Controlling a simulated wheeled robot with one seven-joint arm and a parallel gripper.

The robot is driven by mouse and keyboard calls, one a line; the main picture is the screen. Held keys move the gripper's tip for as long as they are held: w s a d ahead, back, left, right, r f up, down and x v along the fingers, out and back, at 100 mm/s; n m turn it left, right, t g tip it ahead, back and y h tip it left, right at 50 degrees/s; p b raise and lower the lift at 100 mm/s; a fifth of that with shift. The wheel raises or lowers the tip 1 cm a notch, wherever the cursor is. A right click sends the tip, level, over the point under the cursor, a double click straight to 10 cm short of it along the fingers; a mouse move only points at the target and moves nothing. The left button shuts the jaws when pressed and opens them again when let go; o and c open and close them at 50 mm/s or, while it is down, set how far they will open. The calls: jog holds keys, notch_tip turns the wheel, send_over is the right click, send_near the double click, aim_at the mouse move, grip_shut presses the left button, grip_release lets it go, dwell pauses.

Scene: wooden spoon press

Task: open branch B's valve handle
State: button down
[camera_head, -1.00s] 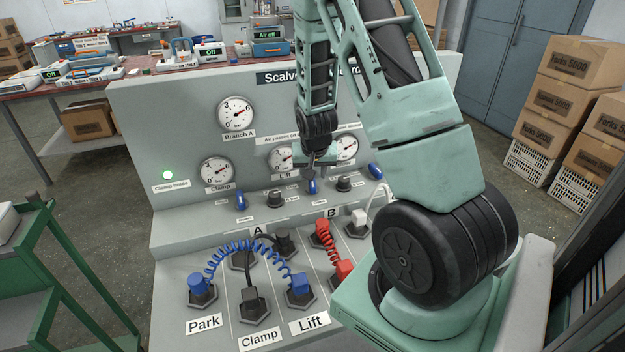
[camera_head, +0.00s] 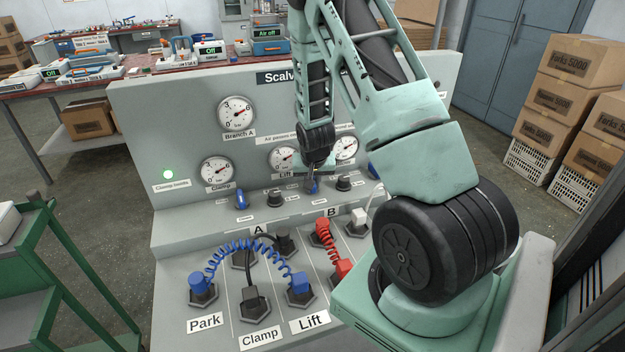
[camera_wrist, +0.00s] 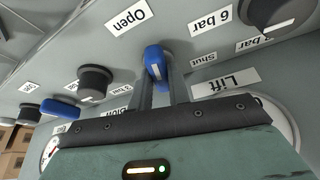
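A blue valve handle (camera_head: 314,187) sits on the grey panel below the gauge labelled Lift. My gripper (camera_head: 312,180) is at this handle. In the wrist view the handle (camera_wrist: 157,63) lies between my two fingertips (camera_wrist: 160,78), which sit close against its sides and look shut on it. Labels "Open" and "Shut" flank it there, with a "Lift" label nearer my gripper. Another blue handle (camera_head: 241,199) is below the Clamp gauge, and a third (camera_head: 374,170) is at the right, partly hidden by my arm. I cannot read which handle is branch B's.
Black knobs (camera_head: 275,198) (camera_head: 344,183) stand beside the handles. Coiled blue (camera_head: 243,246) and red (camera_head: 328,246) hoses plug into the sloped lower panel, which carries letters A and B. A green lamp (camera_head: 168,174) is lit. My arm hides the upper right of the panel.

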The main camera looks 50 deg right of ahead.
jog(key=shift+s+f+n+y, duration=0.1)
jog(key=shift+n+y, duration=0.2)
jog(key=shift+n, duration=0.1)
jog(key=shift+n+t+y, duration=0.3)
jog(key=shift+n, duration=0.9)
jog(key=c, duration=1.3)
grip_release()
jog(key=v, duration=1.7)
jog(key=shift+s+r, duration=0.1)
jog(key=shift+r, duration=0.15)
jog(key=shift+a, duration=0.15)
